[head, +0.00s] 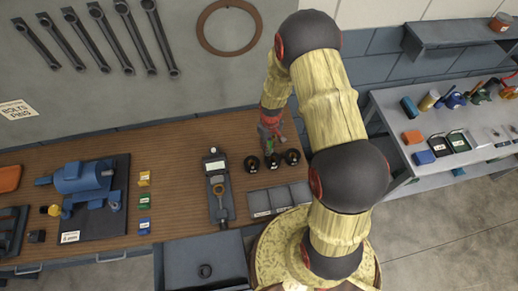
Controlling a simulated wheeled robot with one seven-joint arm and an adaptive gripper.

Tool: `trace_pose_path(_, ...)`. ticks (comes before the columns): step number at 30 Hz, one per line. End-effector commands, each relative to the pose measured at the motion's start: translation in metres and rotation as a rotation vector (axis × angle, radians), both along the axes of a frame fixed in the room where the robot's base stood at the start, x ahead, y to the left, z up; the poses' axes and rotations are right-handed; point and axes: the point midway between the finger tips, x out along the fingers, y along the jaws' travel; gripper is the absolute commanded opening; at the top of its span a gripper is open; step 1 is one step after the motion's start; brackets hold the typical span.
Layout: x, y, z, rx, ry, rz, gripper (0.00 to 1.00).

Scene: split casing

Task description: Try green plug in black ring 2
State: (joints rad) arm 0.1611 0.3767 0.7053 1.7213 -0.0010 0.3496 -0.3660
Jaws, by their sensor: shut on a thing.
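Three small black rings stand in a row on the wooden bench: a left one (252,165), a middle one (272,161) and a right one (292,157). Their number marks are too small to read. My gripper (270,145) points down just above the middle ring. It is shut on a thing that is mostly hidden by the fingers. A bit of green shows there, which fits the green plug, but its outline is unclear. I cannot tell whether it touches or enters the ring.
A dark gauge stand (218,190) is left of the rings. A grey compartment tray (262,203) lies in front of them. Yellow, blue and green blocks (144,202) and a blue motor-like casing (82,178) are further left. A cluttered side table (400,170) stands at the right.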

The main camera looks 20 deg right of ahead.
Motion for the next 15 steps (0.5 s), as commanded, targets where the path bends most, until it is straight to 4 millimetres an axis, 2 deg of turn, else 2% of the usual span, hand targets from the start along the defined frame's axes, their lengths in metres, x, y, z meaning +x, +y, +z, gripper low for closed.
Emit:
trace_pose_path(1, -0.003, -0.012, 0.001, 0.0, -0.001, -0.004, 0.0)
trace_pose_path(4, -0.007, -0.025, -0.001, 0.0, -0.004, 0.039, 0.0)
trace_pose_path(9, -0.006, -0.023, -0.002, -0.001, -0.012, 0.115, 0.0)
trace_pose_path(15, -0.005, -0.023, -0.01, -0.001, -0.012, 0.123, 0.0)
